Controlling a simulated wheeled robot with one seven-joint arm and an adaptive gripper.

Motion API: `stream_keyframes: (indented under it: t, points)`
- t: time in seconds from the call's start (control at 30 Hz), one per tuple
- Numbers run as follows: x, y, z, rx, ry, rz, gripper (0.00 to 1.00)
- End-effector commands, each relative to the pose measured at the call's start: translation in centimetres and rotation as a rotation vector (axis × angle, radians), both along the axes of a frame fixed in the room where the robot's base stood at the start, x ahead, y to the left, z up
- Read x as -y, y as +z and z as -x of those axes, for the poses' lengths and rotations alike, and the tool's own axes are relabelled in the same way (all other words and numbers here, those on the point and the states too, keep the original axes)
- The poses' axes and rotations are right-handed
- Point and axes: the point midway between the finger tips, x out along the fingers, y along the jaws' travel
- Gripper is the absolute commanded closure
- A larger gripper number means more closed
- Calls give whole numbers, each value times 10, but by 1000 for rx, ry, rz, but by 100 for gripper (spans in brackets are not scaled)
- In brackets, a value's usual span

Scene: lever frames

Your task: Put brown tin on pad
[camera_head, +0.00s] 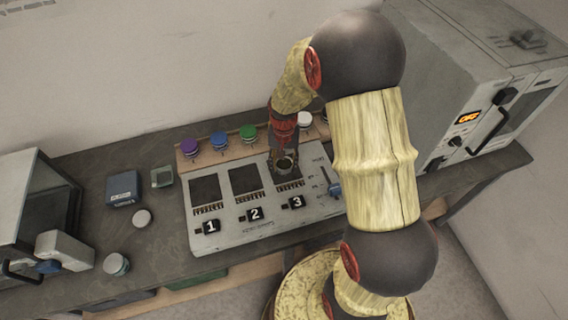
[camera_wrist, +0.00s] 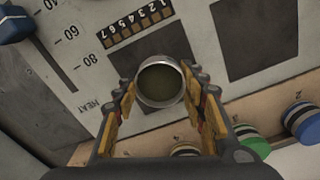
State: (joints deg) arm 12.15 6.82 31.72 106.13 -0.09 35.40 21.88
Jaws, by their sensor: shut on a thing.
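My gripper (camera_head: 285,165) is shut on a small round tin (camera_wrist: 160,84), with one finger on each side of it. The tin has a silver rim and a dark brownish inside; it also shows in the head view (camera_head: 285,164). It is over the dark square pad (camera_wrist: 176,45) above number 3 on the grey panel (camera_head: 262,222). I cannot tell whether the tin touches the pad. The pad above number 1 (camera_head: 206,189) and the pad above number 2 (camera_head: 245,180) are bare.
Purple (camera_head: 189,147), blue (camera_head: 218,140), green (camera_head: 248,133) and white (camera_head: 305,118) lidded pieces stand on the wooden strip behind the panel. A blue slider (camera_head: 334,189) is at the panel's right. A large grey machine (camera_head: 450,90) stands at the right.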

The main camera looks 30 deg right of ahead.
Motion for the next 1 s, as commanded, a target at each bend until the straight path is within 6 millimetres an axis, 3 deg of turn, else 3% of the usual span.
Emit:
stream_keyframes:
  t: [0.23, 0.27, 0.57, 0.87, 1.0]
  points:
    - [0, -2, 0, 0, 0, 0, 86]
    - [0, -2, 0, 0, 0, 0, 58]
    - [0, -1, 0, 0, 0, 0, 41]
    - [0, -1, 0, 1, 0, 1, 40]
    - [0, 9, -1, 3, 0, 1, 40]
